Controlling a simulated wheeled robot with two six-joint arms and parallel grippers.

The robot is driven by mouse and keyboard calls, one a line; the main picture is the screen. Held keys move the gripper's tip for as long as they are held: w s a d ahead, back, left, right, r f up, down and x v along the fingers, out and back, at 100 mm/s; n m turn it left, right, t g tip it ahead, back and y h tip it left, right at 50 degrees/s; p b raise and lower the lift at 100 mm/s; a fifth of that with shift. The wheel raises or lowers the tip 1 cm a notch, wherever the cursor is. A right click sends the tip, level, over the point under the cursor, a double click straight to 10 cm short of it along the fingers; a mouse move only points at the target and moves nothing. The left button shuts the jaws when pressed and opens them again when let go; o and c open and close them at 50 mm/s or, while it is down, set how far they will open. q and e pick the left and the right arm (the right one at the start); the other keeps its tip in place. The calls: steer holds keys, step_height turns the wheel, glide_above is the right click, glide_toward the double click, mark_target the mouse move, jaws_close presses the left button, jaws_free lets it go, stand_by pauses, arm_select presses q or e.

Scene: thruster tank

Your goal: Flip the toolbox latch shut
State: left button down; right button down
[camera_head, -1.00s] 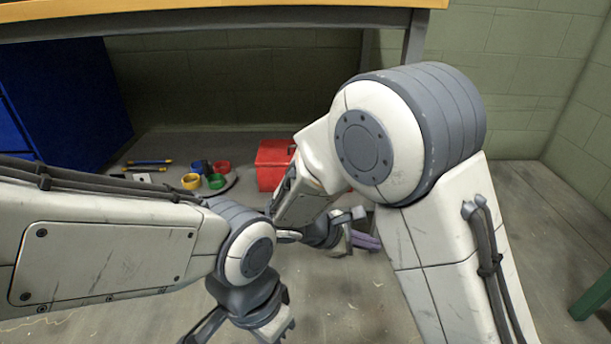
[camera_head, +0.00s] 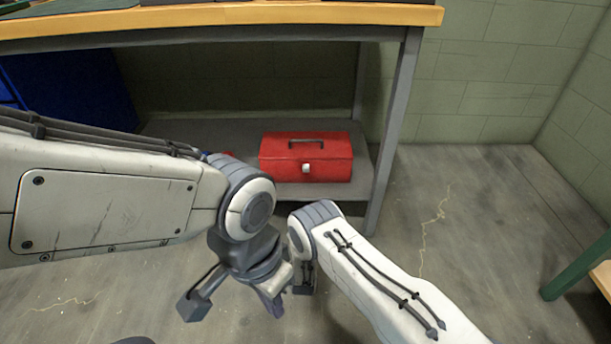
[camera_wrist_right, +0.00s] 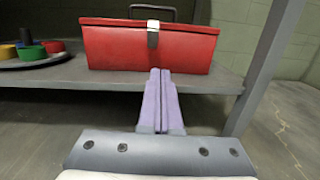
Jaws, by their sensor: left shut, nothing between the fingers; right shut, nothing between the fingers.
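The red toolbox (camera_head: 335,160) sits on the low shelf under the bench, lid down, handle on top. Its small pale metal latch (camera_head: 305,168) is at the middle of the front. In the right wrist view the latch (camera_wrist_right: 153,34) spans the lid's front edge; I cannot tell whether it is fastened. My right gripper (camera_wrist_right: 160,72) is shut and empty, its purple fingers pointing toward the toolbox front, below the latch and apart from it. In the head view it is mostly hidden behind my arms. My left gripper (camera_head: 272,303) is shut and empty, low in front of the shelf.
The grey shelf (camera_head: 225,132) carries the toolbox near its right end, close to a bench leg (camera_head: 395,130). Coloured rings on a dark tray (camera_wrist_right: 35,52) stand left of the toolbox. Floor to the right is clear up to a green-legged table (camera_head: 575,265).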

steer(key=shift+s+a+f+n+y, duration=0.4)
steer(key=shift+f+y, duration=0.15)
steer(key=shift+y, duration=0.15)
steer(key=shift+w, duration=0.1)
steer(key=b, duration=0.6)
glide_toward(306, 168)
steer(key=w+f, duration=0.4)
steer(key=f, duration=0.2)
steer(key=w+r, duration=0.1)
steer(key=r, duration=0.1)
steer(key=w+r+b, duration=0.1)
steer(key=r, duration=0.1)
steer(key=shift+w, duration=0.25)
steer(key=shift+a, duration=0.1)
